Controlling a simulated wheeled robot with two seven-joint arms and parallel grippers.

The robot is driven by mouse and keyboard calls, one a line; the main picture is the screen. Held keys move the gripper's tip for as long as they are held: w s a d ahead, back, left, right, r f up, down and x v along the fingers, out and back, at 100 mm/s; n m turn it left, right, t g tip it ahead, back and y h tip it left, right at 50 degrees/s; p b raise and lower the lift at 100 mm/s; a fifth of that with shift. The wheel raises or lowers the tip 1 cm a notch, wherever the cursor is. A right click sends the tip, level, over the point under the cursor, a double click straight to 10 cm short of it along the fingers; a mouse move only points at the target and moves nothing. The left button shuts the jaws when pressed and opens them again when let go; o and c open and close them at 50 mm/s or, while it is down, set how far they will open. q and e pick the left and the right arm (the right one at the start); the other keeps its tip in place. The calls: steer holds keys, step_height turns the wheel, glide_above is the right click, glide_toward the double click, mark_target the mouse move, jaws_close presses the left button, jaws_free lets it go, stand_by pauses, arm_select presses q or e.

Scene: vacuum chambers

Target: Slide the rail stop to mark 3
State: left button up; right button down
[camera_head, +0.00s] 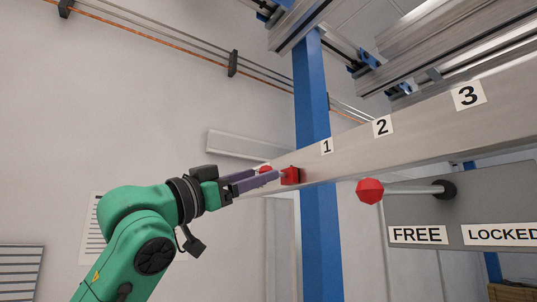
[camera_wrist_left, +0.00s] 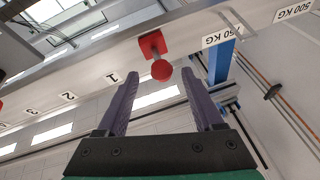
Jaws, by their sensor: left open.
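The rail stop is a red block (camera_head: 290,176) with a red round knob (camera_head: 265,169) on a short stem. It sits on the grey rail (camera_head: 400,140), left of mark 1 (camera_head: 327,146) in the head view. Mark 2 (camera_head: 382,127) and mark 3 (camera_head: 467,95) lie further right. My left gripper (camera_head: 276,176) is open at the stop, its purple fingers partly hiding the knob. In the left wrist view the knob (camera_wrist_left: 161,70) shows between the two fingertips (camera_wrist_left: 159,74), with a gap on each side. My right gripper is not in view.
A lever with a red knob (camera_head: 369,190) points left, above the FREE label (camera_head: 417,235); the LOCKED label (camera_head: 502,234) is to its right. A blue post (camera_head: 313,90) stands behind the rail. The rail face between the stop and mark 3 looks clear.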

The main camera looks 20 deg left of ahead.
mark_target(261, 171)
arm_select(q)
steer(key=x, duration=0.1)
steer(key=p+x, duration=0.1)
steer(key=x, duration=0.1)
steer(key=shift+r, duration=0.3)
steer(key=shift+w+d, duration=0.1)
steer(key=shift+w, duration=0.15)
steer(key=shift+w+f, duration=0.15)
steer(key=shift+w, duration=0.05)
steer(key=shift+s, duration=0.1)
jaws_close()
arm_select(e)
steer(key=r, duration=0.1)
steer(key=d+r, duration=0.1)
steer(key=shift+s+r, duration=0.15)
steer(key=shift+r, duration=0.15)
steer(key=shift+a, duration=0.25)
